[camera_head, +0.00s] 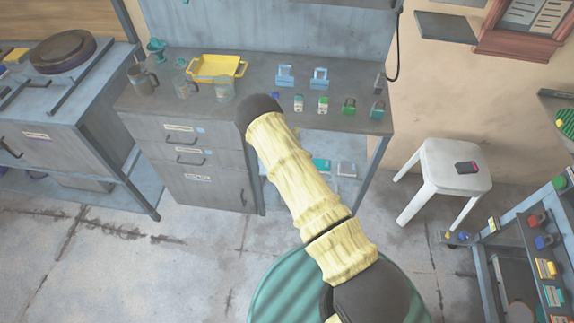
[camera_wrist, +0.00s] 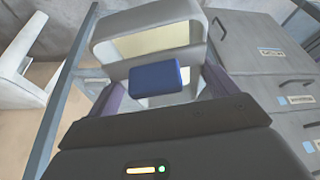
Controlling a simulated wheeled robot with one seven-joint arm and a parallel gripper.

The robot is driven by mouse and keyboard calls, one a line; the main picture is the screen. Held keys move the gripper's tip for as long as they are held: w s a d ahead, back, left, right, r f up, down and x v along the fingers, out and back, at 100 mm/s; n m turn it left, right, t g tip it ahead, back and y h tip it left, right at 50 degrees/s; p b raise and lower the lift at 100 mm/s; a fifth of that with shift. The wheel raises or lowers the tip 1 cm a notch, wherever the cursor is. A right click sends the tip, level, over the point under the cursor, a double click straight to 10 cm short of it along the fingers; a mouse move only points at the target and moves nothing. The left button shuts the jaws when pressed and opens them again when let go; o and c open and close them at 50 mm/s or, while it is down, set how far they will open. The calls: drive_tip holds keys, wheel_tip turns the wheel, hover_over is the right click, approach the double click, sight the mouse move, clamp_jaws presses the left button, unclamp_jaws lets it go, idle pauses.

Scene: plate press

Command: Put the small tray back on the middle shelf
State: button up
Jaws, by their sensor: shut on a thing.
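The shelf under the workbench is partly hidden behind my arm.
The workbench (camera_head: 255,112) holds a yellow tray (camera_head: 215,68), jugs and several padlocks. Grey drawers (camera_head: 200,160) stand under its left part. A white stool (camera_head: 455,160) carries a dark device. A shelf rack (camera_head: 510,250) stands at lower right. The left floor is clear.

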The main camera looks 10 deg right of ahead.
drive_tip(key=w+a+f+m+b, duration=0.1)
drive_tip(key=w+a+f+b, duration=0.1)
drive_tip(key=b, duration=0.6)
drive_tip(key=w+a+f+m+h+b, duration=0.1)
drive_tip(key=w+f+b, duration=0.3)
drive_tip(key=b, duration=0.5)
drive_tip(key=w+a+f+m+b, duration=0.1)
drive_tip(key=w+a+f+b, duration=0.2)
drive_tip(key=b, duration=0.6)
drive_tip(key=shift+w+a+f, duration=0.25)
drive_tip(key=shift+w+f, duration=0.15)
drive_tip(key=shift+w, duration=0.55)
drive_tip(key=w+d, duration=0.1)
drive_tip(key=w, duration=0.4)
drive_tip(key=w+d+b, duration=0.1)
drive_tip(key=w+d, duration=0.1)
drive_tip(key=w, duration=0.4)
drive_tip(key=w+d+b, duration=0.1)
drive_tip(key=w+d, duration=0.1)
drive_tip(key=w, duration=0.4)
drive_tip(key=shift+d, duration=0.25)
drive_tip(key=shift+f+b, duration=0.8)
drive_tip(key=shift+f, duration=1.05)
drive_tip(key=shift+r, duration=0.1)
